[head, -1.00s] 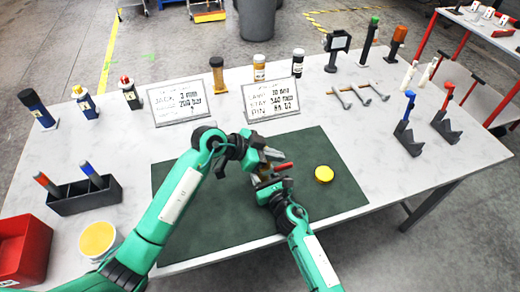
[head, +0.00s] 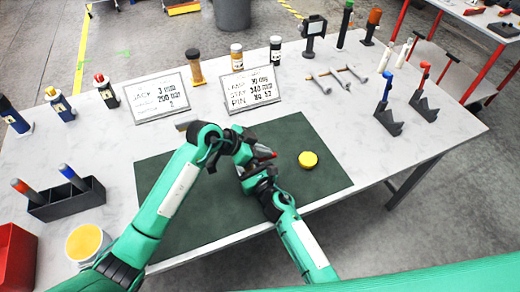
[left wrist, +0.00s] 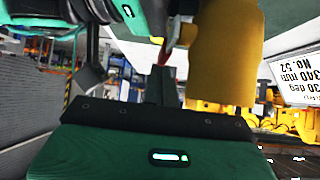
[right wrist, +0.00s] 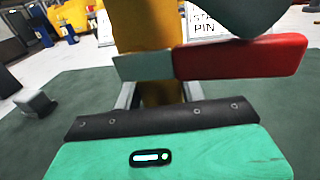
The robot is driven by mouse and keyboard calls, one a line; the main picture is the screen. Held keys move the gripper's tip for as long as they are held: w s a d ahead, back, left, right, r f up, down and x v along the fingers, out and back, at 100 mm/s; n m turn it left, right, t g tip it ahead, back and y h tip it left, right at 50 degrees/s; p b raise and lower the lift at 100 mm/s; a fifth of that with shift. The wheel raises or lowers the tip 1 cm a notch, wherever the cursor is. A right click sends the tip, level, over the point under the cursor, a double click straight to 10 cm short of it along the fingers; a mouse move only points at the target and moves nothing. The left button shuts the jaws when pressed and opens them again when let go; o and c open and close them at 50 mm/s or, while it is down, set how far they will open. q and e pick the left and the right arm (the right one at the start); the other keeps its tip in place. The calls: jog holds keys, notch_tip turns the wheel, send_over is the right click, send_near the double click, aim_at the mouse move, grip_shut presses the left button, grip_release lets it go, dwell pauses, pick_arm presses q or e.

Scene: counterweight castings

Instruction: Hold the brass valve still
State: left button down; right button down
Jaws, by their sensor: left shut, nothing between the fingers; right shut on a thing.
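The brass valve shows in the right wrist view as an upright yellow-brass body (right wrist: 150,30) with a red lever (right wrist: 240,58) reaching right. My right gripper (head: 254,172) is shut on the valve above the green mat. In the head view the valve is mostly hidden between my two grippers; only a bit of the red lever (head: 265,155) shows. My left gripper (head: 240,152) is shut and empty, close beside the valve. In the left wrist view a large yellow-brass body (left wrist: 228,65) stands close on the right. Whether the left fingers touch it, I cannot tell.
The dark green mat (head: 310,190) lies under both grippers, with a yellow disc (head: 308,160) to the right. Two printed signs (head: 158,97) (head: 250,90) stand behind. A black holder (head: 68,200), white tub (head: 88,243) and red bin (head: 15,255) stand left.

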pick_arm(q)
jog(key=shift+r, duration=0.1)
dwell(0.3)
jog(key=shift+r, duration=1.15)
notch_tip(320, 180, up, 3)
jog(key=shift+r, duration=0.1)
jog(key=v, duration=1)
jog(key=shift+r, duration=0.15)
jog(key=shift+d, duration=0.15)
pick_arm(e)
jog(key=c, duration=0.7)
grip_release()
jog(key=shift+c, duration=0.2)
